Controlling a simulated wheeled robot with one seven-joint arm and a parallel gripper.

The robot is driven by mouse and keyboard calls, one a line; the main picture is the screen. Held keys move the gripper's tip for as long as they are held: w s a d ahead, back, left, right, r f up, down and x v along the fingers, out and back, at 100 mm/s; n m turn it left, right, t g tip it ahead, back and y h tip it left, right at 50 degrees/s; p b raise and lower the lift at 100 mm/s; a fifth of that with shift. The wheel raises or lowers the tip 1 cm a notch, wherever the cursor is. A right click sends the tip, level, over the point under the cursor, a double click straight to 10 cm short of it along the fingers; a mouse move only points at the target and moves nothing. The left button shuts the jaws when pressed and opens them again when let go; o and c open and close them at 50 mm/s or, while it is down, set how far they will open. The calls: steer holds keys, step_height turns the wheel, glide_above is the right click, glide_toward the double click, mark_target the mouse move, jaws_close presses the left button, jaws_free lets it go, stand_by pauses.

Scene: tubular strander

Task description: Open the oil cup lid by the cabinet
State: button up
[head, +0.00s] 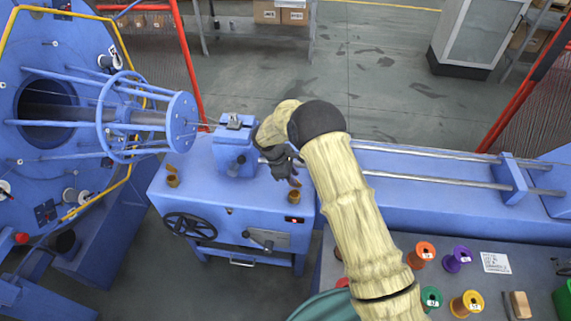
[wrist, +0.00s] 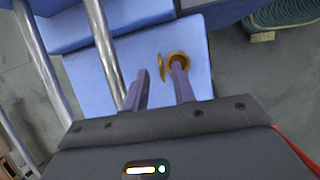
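A brass oil cup (head: 293,196) sits on the blue machine top, close below my gripper (head: 283,168) in the head view. In the wrist view the same cup (wrist: 185,56) shows an open round mouth, with its lid (wrist: 162,67) standing up on edge at the cup's left side. My gripper (wrist: 160,70) is open and empty. Its right fingertip overlaps the cup's mouth in the picture and its left fingertip is left of the lid; I cannot tell whether either touches. A second brass cup (head: 172,181) stands farther left with its lid tilted up.
A handwheel (head: 190,226) is on the machine's front. Two steel rails (head: 430,165) run right of my arm. A grey table with coloured spools (head: 424,252) is at lower right. A grey cabinet (head: 478,35) stands at the back right. The rear floor is mostly clear.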

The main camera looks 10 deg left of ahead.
steer(key=b+v, duration=0.3)
steer(key=v, duration=1.4)
steer(key=shift+b, duration=0.3)
steer(key=s+d+r+m+y, duration=0.1)
steer(key=s+d+m, duration=0.3)
steer(key=d, duration=0.4)
steer(key=s+d+r+m+y, duration=0.2)
steer(key=s+d+m, duration=0.15)
steer(key=d, duration=0.55)
steer(key=s+d+r+m+y, duration=0.1)
steer(key=s+d+m, duration=0.2)
steer(key=d+m, duration=0.35)
steer(key=s+d+m+t, duration=0.1)
steer(key=s+d+m, duration=0.3)
steer(key=s+d, duration=0.4)
steer(key=shift+s+d+f, duration=0.4)
steer(key=shift+s, duration=0.65)
